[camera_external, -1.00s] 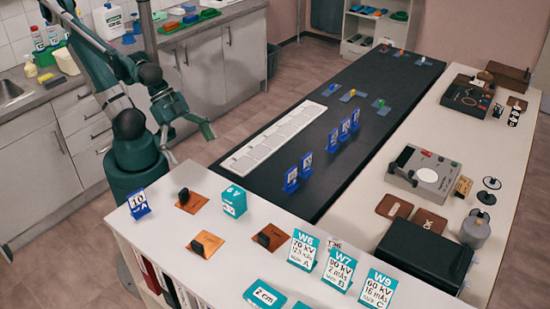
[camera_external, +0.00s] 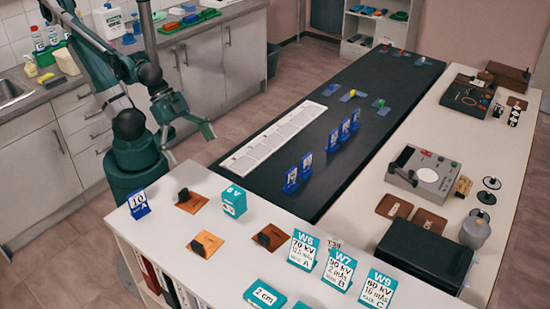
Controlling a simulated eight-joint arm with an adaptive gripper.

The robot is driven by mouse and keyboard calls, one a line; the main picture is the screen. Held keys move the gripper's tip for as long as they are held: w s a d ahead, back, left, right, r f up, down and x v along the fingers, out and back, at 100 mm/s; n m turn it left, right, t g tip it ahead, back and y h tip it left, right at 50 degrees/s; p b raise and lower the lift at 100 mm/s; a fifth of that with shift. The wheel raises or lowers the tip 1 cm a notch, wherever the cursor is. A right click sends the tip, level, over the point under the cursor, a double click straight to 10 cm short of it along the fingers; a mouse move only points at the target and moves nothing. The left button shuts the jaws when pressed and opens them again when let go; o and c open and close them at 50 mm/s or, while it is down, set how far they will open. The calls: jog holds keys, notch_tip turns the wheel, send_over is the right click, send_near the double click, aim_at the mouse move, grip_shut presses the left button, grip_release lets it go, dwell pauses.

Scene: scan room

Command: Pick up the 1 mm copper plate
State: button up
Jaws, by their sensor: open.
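Three copper-coloured plates lie on the white shelf top in the foreground: a back one (camera_external: 184,207) with a black knob, a front left one (camera_external: 206,244), and a right one (camera_external: 262,244) with a black knob. Their thickness markings are too small to read, so I cannot tell which is the 1 mm plate. My gripper (camera_external: 189,146) is open and empty. It hangs in the air behind the shelf top, above and apart from the plates, with its fingers spread.
A blue marker (camera_external: 139,205) stands left of the back plate, and a teal block (camera_external: 233,202) stands right of it. Teal cards (camera_external: 303,249) stand along the right of the shelf top. A dark table (camera_external: 350,85) with blue stands extends behind.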

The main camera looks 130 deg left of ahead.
jog(key=shift+c, duration=0.5)
jog(key=c, duration=1.8)
jog(key=shift+r, duration=0.1)
jog(key=shift+c, duration=0.2)
